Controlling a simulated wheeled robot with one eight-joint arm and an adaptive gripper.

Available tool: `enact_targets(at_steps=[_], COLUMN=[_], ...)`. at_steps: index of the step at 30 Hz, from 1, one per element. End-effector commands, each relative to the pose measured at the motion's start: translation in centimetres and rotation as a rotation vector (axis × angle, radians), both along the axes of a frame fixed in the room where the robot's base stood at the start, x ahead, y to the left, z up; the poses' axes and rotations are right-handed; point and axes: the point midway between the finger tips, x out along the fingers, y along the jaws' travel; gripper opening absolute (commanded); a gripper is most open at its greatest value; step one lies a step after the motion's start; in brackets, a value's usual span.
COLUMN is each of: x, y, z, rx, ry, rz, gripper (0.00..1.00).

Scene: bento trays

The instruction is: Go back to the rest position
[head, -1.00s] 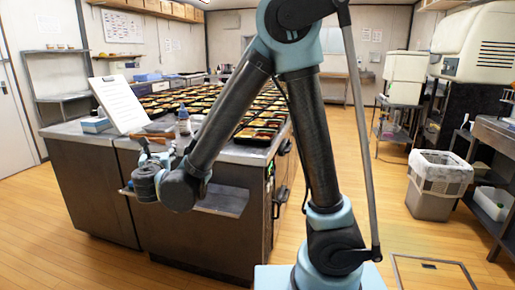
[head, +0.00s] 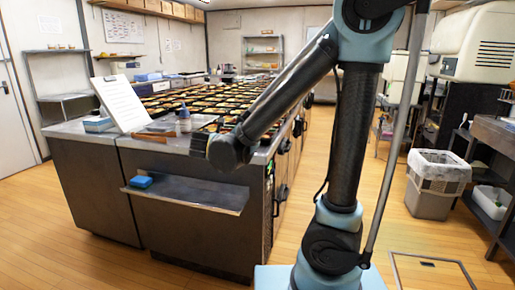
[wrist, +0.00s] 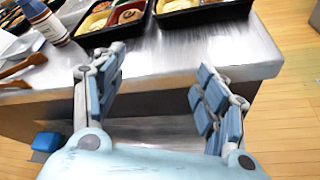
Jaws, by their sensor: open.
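My gripper (wrist: 160,100) is open and empty in the wrist view, its two blue-padded fingers spread wide in front of the steel counter edge. In the head view my forearm reaches left toward the counter's front corner, and the fingers are hidden behind my wrist. Several filled bento trays (head: 217,99) cover the counter (head: 150,141). Two black trays (wrist: 152,12) show beyond the fingertips in the wrist view. A blue sponge-like block (head: 141,181) lies on the low front shelf (head: 190,198), clear of my gripper.
A white-capped bottle (head: 184,120), wooden tongs (head: 152,137) and a tilted white board (head: 120,103) are on the counter's near left. A bin (head: 437,183) stands on the right, with a steel bench (head: 495,135) beyond. The floor between them and the counter is open.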

Motion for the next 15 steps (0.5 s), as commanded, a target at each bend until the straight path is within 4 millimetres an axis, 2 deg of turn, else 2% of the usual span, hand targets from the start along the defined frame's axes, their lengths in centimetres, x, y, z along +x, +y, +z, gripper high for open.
enact_targets(at_steps=[1,6,11,15], x=[0.4,0.5,-0.7,-2.6], y=[-2.7,-10.0,-16.2,-21.0], z=[-0.3,-1.7,-3.1,-4.5], rx=[0.051,0.237,0.416,0.574], ry=[0.030,0.121,0.189,0.234], rz=[-0.061,-0.255,-0.449,-0.626], gripper=[0.66,0.66,0.66,0.66])
